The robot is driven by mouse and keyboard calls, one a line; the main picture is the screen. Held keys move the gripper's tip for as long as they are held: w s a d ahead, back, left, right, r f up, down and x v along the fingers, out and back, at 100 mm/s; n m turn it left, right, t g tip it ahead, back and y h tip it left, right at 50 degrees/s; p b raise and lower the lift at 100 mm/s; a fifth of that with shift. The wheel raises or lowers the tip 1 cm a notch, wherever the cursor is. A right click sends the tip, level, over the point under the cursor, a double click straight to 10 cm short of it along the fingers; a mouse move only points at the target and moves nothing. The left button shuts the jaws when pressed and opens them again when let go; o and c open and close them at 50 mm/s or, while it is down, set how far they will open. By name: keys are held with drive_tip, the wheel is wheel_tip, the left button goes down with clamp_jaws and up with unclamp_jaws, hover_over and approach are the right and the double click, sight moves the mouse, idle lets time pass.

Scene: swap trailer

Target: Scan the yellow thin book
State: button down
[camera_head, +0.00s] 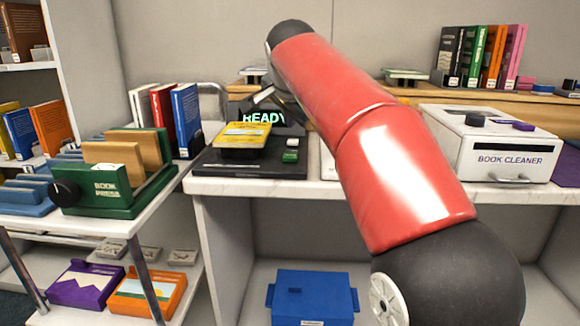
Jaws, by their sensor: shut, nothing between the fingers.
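The yellow thin book (243,134) lies flat on the black scanner (222,163), toward its left side. The scanner's dark display behind the book shows "READY" in green letters. A small green button or block (290,156) is at the scanner's right. My gripper (260,97) is above and just behind the book, near the display. It is shut and empty, apart from the book. My red arm hides part of the display and the counter to the right.
A white book cleaner box (500,150) stands on the counter at right. A green book press (112,190) and upright books (160,118) stand on the left trolley. A blue box (312,298) sits under the counter. Coloured books (482,55) stand on the back ledge.

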sight(290, 157)
wheel_tip(290, 157, down, 5)
drive_tip(key=b, duration=0.3)
idle(1.9)
drive_tip(key=shift+f+b, duration=0.4)
drive_tip(key=shift+b, duration=0.05)
drive_tip(key=shift+f+b, duration=0.35)
drive_tip(key=shift+f, duration=0.1)
idle(0.5)
drive_tip(key=shift+r, duration=0.1)
drive_tip(key=shift+r+p, duration=0.75)
drive_tip(key=shift+p, duration=0.15)
wheel_tip(290, 157, up, 5)
drive_tip(key=p, duration=0.5)
drive_tip(key=shift+r, duration=0.1)
